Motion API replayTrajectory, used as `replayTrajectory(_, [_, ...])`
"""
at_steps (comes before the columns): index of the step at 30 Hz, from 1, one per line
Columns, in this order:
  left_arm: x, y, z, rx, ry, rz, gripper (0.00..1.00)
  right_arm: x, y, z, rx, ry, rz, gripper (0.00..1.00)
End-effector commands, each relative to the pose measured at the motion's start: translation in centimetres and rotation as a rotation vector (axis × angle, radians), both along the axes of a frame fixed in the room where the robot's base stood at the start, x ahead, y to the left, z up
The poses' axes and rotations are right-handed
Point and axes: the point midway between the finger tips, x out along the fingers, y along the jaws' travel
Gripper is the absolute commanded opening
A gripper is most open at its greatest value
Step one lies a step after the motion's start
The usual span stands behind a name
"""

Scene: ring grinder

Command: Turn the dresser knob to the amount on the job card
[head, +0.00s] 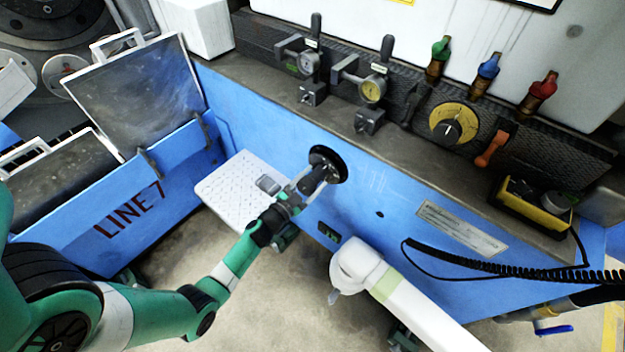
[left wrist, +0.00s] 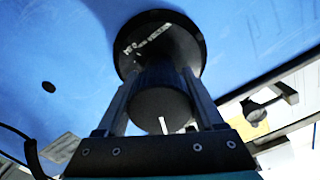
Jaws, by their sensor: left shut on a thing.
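A black round knob on a dark disc (head: 328,158) is mounted on the blue front panel. My left gripper (head: 318,180) reaches it from the lower left and is shut on it. In the left wrist view the two fingers (left wrist: 163,95) stand on either side of the knob (left wrist: 160,105). The knob's end face carries a short white mark, pointing roughly up and down in that view. The disc behind it has pale lettering that I cannot read. I cannot make out a job card. My right gripper is not in view.
A yellow dial (head: 453,123) and green, blue and red handles sit to the right. A white textured plate (head: 240,190) lies left of the knob. A white arm-like part (head: 400,295) and black coiled cable (head: 520,272) are below right.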

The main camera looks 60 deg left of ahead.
Motion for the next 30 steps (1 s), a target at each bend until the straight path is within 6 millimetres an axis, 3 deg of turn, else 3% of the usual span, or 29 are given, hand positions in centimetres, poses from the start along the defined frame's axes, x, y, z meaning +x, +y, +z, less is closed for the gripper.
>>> replayTrajectory(30, [-0.04,0.06,0.10,0.792,0.386,0.001,0.14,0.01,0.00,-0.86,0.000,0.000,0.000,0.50])
